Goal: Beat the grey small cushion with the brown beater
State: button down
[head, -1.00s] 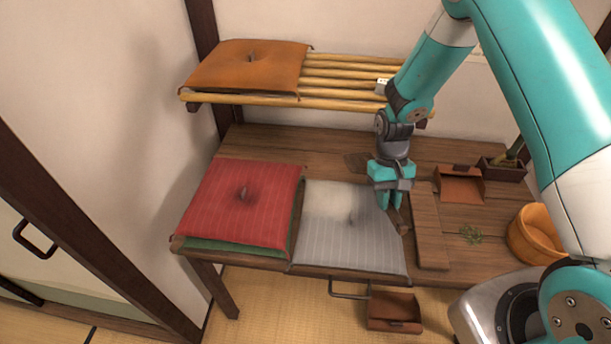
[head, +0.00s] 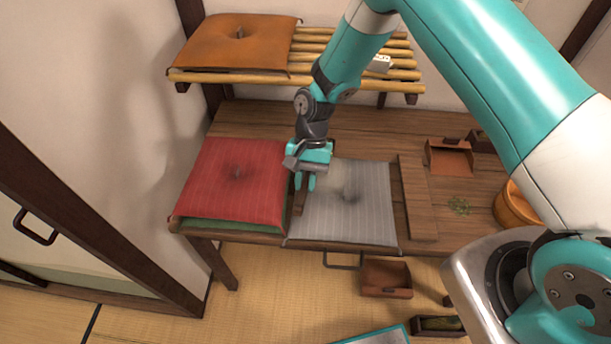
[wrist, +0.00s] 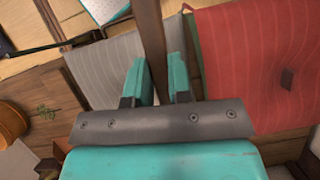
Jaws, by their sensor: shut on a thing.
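The grey small cushion (head: 368,205) lies flat on the low wooden table, with a dark smudge around its middle tuft; it also shows in the wrist view (wrist: 108,62). My gripper (head: 304,183) is over the cushion's left edge, beside the red cushion. It is shut on the brown beater (wrist: 152,38), whose shaft runs between the two teal fingers in the wrist view. In the head view only a short brown part of the beater (head: 300,202) shows below the fingers. I cannot tell whether it touches the grey cushion.
The red cushion (head: 232,180) lies on a green one (head: 205,230) to the left. A raised board (head: 418,200), brown tray (head: 450,158) and wooden tub (head: 509,207) are to the right. An orange cushion (head: 215,45) rests on the bamboo shelf (head: 350,75) above.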

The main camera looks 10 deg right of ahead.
notch_tip(320, 180, down, 7)
jog(key=b, duration=0.3)
notch_tip(320, 180, up, 10)
jog(key=p, duration=0.7)
jog(key=shift+r+p, duration=0.25)
jog(key=shift+p, duration=0.05)
notch_tip(320, 180, down, 11)
jog(key=b, duration=0.8)
notch_tip(320, 180, up, 11)
jog(key=p, duration=0.8)
jog(key=shift+f, duration=0.15)
jog(key=shift+w+d+f, duration=0.1)
jog(key=shift+d, duration=0.05)
jog(key=d+f+n+h+b, duration=0.1)
jog(key=d+f+n+b, duration=0.1)
jog(key=d, duration=0.7)
jog(key=s+d+f+n+h+b, duration=0.1)
jog(key=d+f+n+b, duration=0.1)
jog(key=d, duration=0.8)
jog(key=shift+s+n+g+b, duration=0.25)
jog(key=shift+n+b, duration=0.25)
jog(key=shift+b, duration=0.6)
